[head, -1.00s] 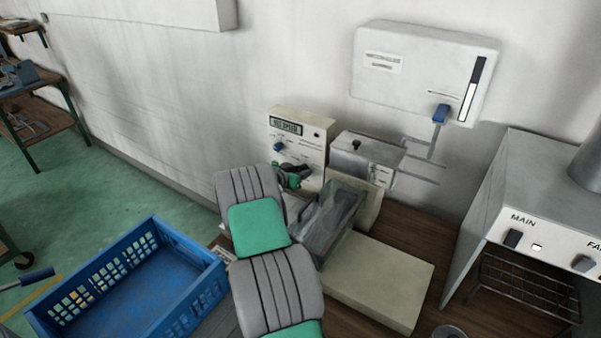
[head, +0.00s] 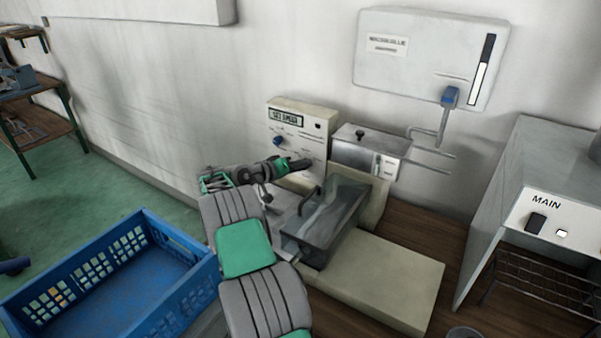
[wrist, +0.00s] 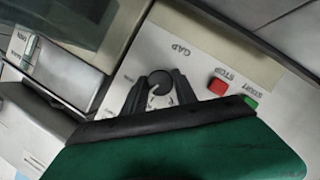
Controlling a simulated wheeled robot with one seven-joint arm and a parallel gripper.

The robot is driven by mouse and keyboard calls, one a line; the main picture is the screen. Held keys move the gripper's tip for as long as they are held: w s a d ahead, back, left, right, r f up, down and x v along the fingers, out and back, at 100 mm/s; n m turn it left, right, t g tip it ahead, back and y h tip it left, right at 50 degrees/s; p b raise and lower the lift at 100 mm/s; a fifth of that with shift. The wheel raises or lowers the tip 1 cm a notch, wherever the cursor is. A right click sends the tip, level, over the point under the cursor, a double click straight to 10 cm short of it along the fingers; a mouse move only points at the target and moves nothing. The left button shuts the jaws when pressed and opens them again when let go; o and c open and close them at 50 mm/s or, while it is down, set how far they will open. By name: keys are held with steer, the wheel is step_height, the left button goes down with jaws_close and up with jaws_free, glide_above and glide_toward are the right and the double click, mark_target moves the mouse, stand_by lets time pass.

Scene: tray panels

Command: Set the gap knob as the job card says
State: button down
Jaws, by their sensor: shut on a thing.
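In the wrist view, a dark round gap knob (wrist: 158,83) stands on a pale panel under the word GAP. My gripper (wrist: 159,90) has its two black fingers closed on either side of the knob. In the head view my gripper (head: 300,163) reaches from the left to the front of the cream machine (head: 317,128); the knob cannot be made out there. The knob's pointer and scale are mostly hidden by the fingers. I cannot identify the job card in the current views.
A red STOP button (wrist: 218,86) and a green START button (wrist: 251,102) sit close to my gripper. A clear guard (head: 325,215) with a handle is beside the arm. A blue crate (head: 195,262) stands at left, a MAIN switch box (head: 545,215) at right.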

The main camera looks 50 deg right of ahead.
steer(key=shift+w+n+g+h+b, duration=0.1)
steer(key=shift+n+g+h+b, duration=0.35)
steer(key=shift+n, duration=0.75)
steer(key=c, duration=1)
jaws_free()
steer(key=shift+a, duration=0.1)
steer(key=b+v, duration=0.1)
steer(key=v, duration=0.6)
steer(key=shift+w+a+b, duration=0.2)
steer(key=shift+a+b, duration=0.1)
